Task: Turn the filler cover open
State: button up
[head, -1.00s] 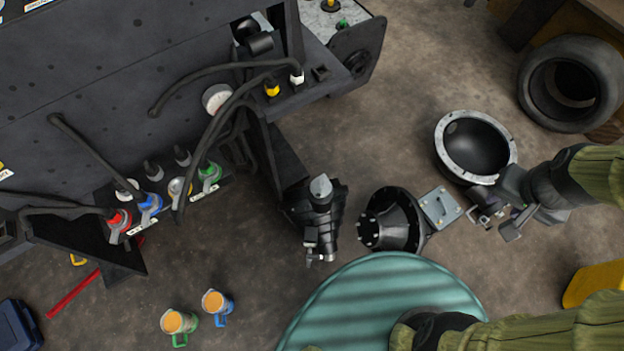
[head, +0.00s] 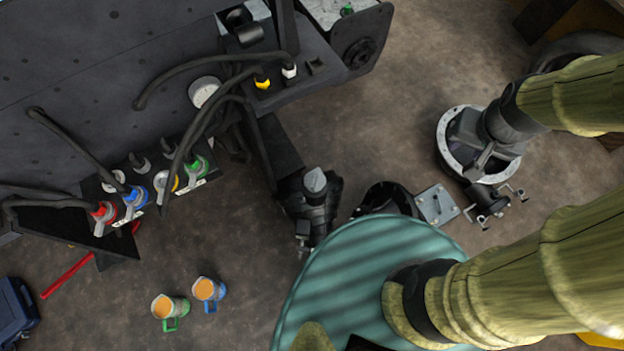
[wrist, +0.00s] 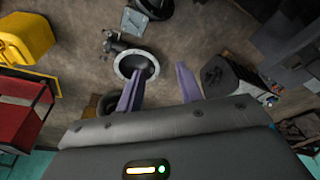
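I cannot pick out the filler cover for certain. A dark round disc (head: 362,52) sits on the end plate of the stripped forklift (head: 110,75), and yellow and white caps stand on a ledge beside it; none shows clearly as a filler cover. My gripper (head: 484,158) is over a grey-rimmed round housing (head: 445,157) at the right in the head view, well away from the forklift. In the wrist view, the two purple fingers of my gripper (wrist: 158,88) are apart with nothing between them. The housing (wrist: 150,60) lies below and beyond them.
A black bracketed part (head: 487,203) and a grey plate (head: 437,204) lie near the housing. A black jointed part (head: 314,205) stands by the forklift. Two mugs (head: 170,308) are at lower left. Bare floor lies between forklift and housing. Hoses cross the forklift.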

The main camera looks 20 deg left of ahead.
jog(key=n+g+b, duration=0.1)
jog(key=g+b, duration=0.2)
jog(key=b, duration=2.1)
send_over(313, 182)
notch_tip(313, 182, down, 42)
jog(key=r, duration=0.1)
jog(key=shift+d+f, duration=0.1)
jog(key=shift+f, duration=0.1)
notch_tip(313, 182, down, 17)
jog(key=b, duration=0.4)
jog(key=shift+f, duration=0.2)
jog(key=shift+c, duration=0.3)
